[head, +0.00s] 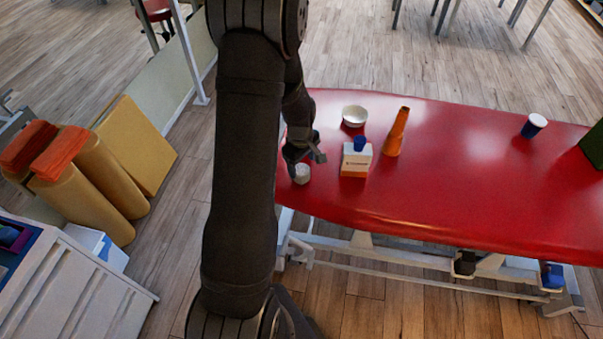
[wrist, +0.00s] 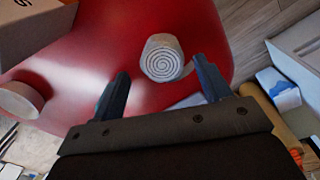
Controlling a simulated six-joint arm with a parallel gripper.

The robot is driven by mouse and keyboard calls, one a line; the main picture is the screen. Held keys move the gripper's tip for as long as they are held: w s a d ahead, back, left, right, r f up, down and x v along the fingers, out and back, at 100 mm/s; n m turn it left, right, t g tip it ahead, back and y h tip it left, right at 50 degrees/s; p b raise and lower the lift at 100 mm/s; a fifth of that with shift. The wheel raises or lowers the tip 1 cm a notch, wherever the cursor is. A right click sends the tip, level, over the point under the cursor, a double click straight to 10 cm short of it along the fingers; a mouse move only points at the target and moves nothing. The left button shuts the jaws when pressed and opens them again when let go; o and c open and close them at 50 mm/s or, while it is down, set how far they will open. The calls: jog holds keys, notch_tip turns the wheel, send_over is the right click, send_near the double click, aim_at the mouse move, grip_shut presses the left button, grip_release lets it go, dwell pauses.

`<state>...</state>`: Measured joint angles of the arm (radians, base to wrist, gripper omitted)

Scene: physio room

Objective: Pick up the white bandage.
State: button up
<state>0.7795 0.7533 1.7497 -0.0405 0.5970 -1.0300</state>
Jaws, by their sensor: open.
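The white bandage (head: 302,174) is a small roll at the left end of the red table, close to the front edge. In the wrist view its spiral-wound end (wrist: 162,60) faces the camera. My gripper (head: 304,160) is just above and behind the bandage in the head view. In the wrist view my gripper (wrist: 161,85) is open, with the roll ahead of the gap between its fingers and nothing held. I cannot tell how far the fingertips are from the roll.
The red table (head: 455,195) also holds a white-and-orange carton (head: 356,160) with a blue cap, right of the bandage. A white bowl (head: 354,116), an orange cone (head: 396,132) and a blue-and-white cup (head: 534,126) stand farther off. The table's front middle is clear.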

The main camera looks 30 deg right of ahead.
aim_at(302, 169)
jog(key=shift+f, duration=2.35)
jog(key=shift+c, duration=0.4)
jog(key=c, duration=1)
